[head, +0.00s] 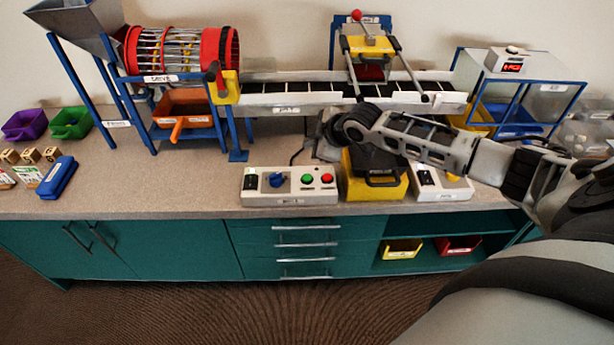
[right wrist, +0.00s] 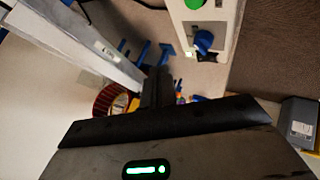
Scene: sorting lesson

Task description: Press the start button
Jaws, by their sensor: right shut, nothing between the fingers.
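A pale control box (head: 259,191) stands near the counter's front edge. It carries a blue knob (head: 277,180), a green button (head: 307,179) and a red button (head: 326,177). In the right wrist view the green button (right wrist: 194,3) is cut by the top edge, with the blue knob (right wrist: 203,41) below it. My right gripper (head: 321,146) is above and behind the box's right end, apart from the buttons. Its fingers (right wrist: 157,88) look dark and together, with nothing held. My left gripper is out of view.
A yellow and black case (head: 375,188) stands right of the control box, under my right arm. Another control box (head: 440,190) is partly hidden further right. A conveyor (head: 290,97) runs behind. Counter left of the control box is clear up to a blue object (head: 57,177).

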